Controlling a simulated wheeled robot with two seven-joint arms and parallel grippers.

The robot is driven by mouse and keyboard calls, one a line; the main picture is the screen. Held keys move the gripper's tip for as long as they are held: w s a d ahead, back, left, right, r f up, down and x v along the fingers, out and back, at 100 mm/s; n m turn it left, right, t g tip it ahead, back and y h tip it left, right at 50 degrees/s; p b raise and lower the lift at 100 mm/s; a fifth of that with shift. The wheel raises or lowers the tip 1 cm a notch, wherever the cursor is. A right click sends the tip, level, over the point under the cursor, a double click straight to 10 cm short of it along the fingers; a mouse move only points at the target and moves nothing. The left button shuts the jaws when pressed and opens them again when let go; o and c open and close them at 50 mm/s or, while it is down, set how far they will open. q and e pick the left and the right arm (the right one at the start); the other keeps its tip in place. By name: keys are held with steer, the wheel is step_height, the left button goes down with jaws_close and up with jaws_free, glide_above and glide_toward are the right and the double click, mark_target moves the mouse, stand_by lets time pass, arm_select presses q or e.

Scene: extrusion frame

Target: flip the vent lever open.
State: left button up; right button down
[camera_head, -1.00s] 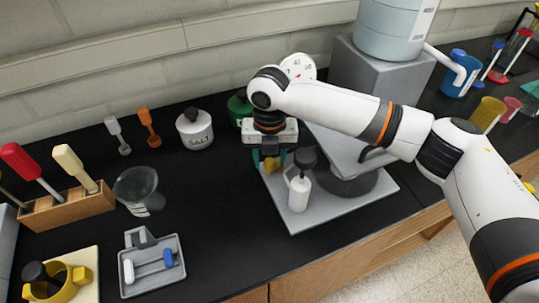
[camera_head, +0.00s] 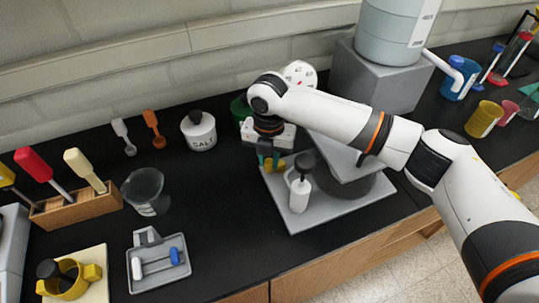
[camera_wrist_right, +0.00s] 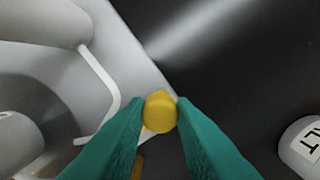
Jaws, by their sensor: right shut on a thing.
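The vent lever appears to be the small yellow piece (camera_head: 278,166) at the back left corner of the grey base plate (camera_head: 330,212). In the right wrist view its rounded yellow end (camera_wrist_right: 160,112) sits between my teal fingertips. My right gripper (camera_head: 269,160) points down over that corner. It is shut on the yellow lever (camera_wrist_right: 160,97), with a finger on either side. The lower part of the lever is mostly hidden by the fingers. My left gripper is not in view.
A white bottle with a black top (camera_head: 300,188) stands on the plate close to the right of the gripper. A salt jar (camera_head: 199,132) and a green-topped container (camera_head: 240,108) stand behind and left.

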mark_target(269, 161)
steer(key=c, duration=1.2)
jaws_free()
steer(key=shift+r, duration=0.1)
step_height(269, 161, up, 12)
steer(key=b, duration=0.3)
